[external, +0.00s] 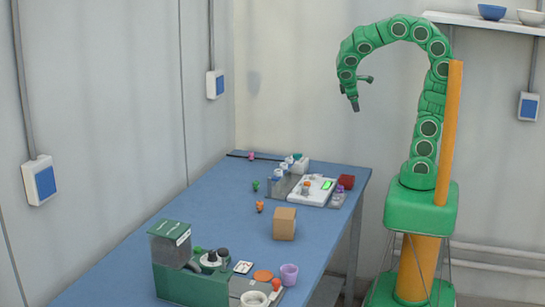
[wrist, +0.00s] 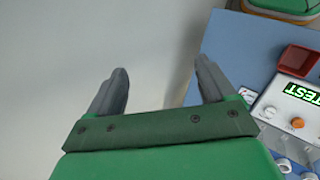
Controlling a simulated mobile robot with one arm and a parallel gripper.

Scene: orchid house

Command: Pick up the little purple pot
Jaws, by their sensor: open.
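The little purple pot (external: 289,274) stands upright at the near right part of the blue table in the external view. It is beside a flat orange disc and a small item with a red-orange knob. The wrist view does not show the pot. My gripper (external: 363,92) is high above the far end of the table, well away from the pot. In the wrist view my gripper (wrist: 161,66) has its two dark fingers spread, with nothing between them.
A dark green machine (external: 190,275) stands left of the pot, and a white cup (external: 254,299) is close by. A white device (external: 312,190) and red tray (wrist: 298,60) are at the far end. Bare blue table (external: 205,207) lies at the left.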

